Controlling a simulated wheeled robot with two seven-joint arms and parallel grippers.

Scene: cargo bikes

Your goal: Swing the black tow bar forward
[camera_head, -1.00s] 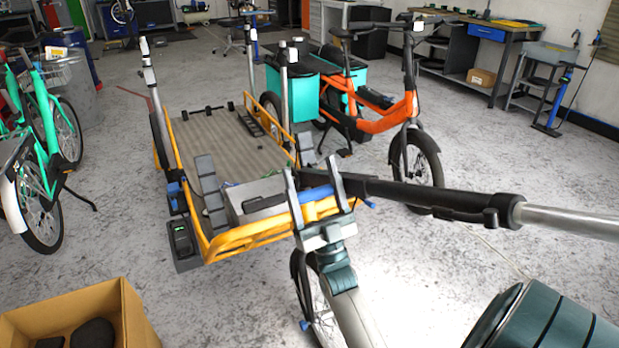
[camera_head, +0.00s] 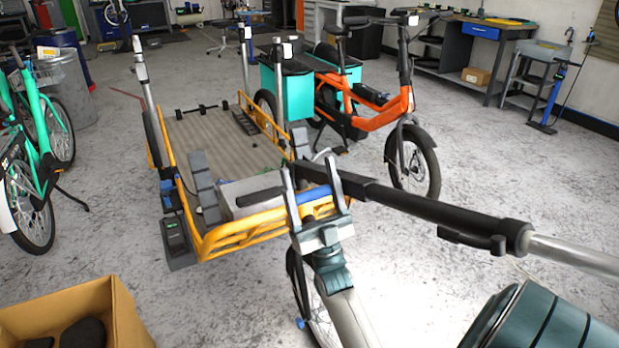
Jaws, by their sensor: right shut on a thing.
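The black tow bar (camera_head: 430,206) runs from the front of the yellow-framed cargo trailer (camera_head: 245,240) out to the right. It ends in a silver tube (camera_head: 575,253) that leaves the picture, and a black lever hangs under it. My right gripper (camera_head: 311,176) stands at the trailer's front right corner, its two fingers pointing up on either side of the bar's near end. It is shut on the bar, though the fingers partly hide the contact. A blue sleeve (camera_head: 316,195) shows between the fingers, lower down. My left gripper is out of view.
An orange cargo bike (camera_head: 372,118) with teal boxes stands behind the bar. A green bike (camera_head: 40,170) is at the left. An open cardboard box (camera_head: 118,318) is at the bottom left.

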